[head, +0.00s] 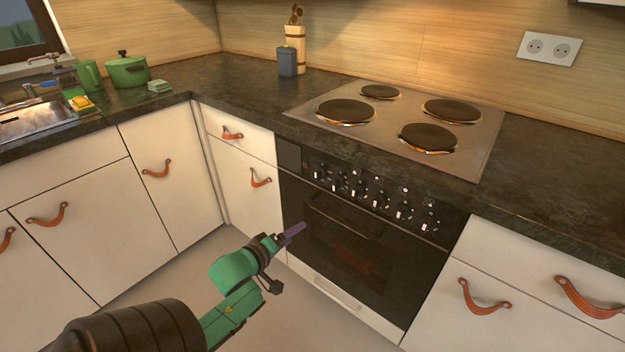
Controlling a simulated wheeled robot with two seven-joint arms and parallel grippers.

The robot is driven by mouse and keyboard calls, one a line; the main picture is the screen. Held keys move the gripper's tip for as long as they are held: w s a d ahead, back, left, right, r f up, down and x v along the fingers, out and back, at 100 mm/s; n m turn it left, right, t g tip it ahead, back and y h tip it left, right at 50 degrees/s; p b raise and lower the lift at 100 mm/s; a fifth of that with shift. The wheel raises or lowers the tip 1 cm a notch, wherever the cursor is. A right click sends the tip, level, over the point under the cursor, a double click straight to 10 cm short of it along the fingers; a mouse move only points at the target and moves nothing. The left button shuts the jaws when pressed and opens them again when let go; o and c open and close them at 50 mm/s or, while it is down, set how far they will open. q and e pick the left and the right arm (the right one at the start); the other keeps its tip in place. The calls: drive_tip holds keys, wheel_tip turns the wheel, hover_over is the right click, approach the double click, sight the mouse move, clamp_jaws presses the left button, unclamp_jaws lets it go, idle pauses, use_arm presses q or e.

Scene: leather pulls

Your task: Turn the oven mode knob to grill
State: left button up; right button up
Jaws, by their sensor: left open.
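The oven (390,262) is black and built in under the counter, with its door shut. A row of several dark knobs (380,201) with pale pointers runs along its control panel (455,220). The marks around the knobs are too small to read, so I cannot tell which one is the mode knob or where it points. My left gripper (296,231) is open and empty, in front of the oven's left side, lower in the picture than the knobs and apart from them. My right gripper is not in view.
The oven door handle (343,217) sticks out below the knobs. A hob (478,135) with round plates lies above on the dark counter. White drawers with leather pulls (484,300) flank the oven. The floor (150,275) before the cabinets is clear.

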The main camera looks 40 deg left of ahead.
use_arm(q)
drive_tip(key=a+r+n+t+h, duration=0.1)
drive_tip(key=a+r+n+t, duration=0.35)
drive_tip(key=r, duration=0.25)
drive_tip(key=b, duration=0.3)
approach(316, 177)
drive_tip(key=w, duration=0.8)
drive_tip(key=shift+a, duration=0.2)
drive_tip(key=shift+w, duration=0.25)
clamp_jaws()
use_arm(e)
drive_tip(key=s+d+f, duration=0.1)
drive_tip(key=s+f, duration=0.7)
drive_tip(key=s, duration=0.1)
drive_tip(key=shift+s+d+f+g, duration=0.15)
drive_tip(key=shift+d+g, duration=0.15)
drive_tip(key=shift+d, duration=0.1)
use_arm(q)
drive_tip(key=shift+p, duration=0.3)
